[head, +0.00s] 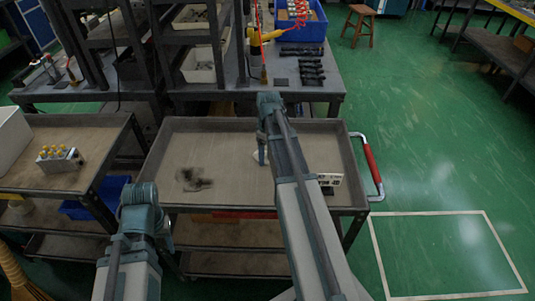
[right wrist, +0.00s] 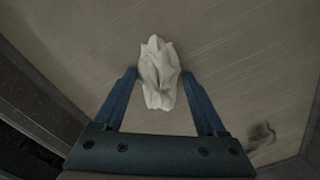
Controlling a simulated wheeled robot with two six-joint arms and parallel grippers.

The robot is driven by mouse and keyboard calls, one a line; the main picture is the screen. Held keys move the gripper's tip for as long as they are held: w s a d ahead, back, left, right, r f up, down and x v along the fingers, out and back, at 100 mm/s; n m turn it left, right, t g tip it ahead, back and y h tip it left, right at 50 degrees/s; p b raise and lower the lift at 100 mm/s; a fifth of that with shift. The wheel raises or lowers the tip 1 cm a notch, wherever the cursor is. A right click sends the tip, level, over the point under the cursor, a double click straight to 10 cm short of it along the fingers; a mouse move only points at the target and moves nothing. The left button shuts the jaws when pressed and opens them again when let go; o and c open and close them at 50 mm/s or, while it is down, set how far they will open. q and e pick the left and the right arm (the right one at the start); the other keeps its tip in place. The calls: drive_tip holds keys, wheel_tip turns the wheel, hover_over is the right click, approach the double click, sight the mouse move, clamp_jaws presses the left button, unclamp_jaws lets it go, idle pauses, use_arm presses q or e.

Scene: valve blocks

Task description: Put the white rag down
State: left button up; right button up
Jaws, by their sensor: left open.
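The white rag (right wrist: 160,75) is a crumpled pale bundle at the top centre of the right wrist view, against the bare cart tray (right wrist: 235,55).
A block with yellow caps (head: 60,157) sits on the left cart. A shelf rack and workbench (head: 310,85) stand behind. The tray's middle left is clear.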

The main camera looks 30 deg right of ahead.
drive_tip(key=shift+o, duration=1.2)
drive_tip(key=shift+f, duration=0.1)
drive_tip(key=shift+d, duration=0.1)
drive_tip(key=shift+w+d+r+p, duration=0.1)
drive_tip(key=shift+d+r+p, duration=0.05)
drive_tip(key=shift+r+p, duration=0.35)
wheel_tip(320, 180, up, 13)
drive_tip(key=p, duration=1.3)
drive_tip(key=shift+w+r, duration=0.15)
drive_tip(key=shift+w, duration=0.3)
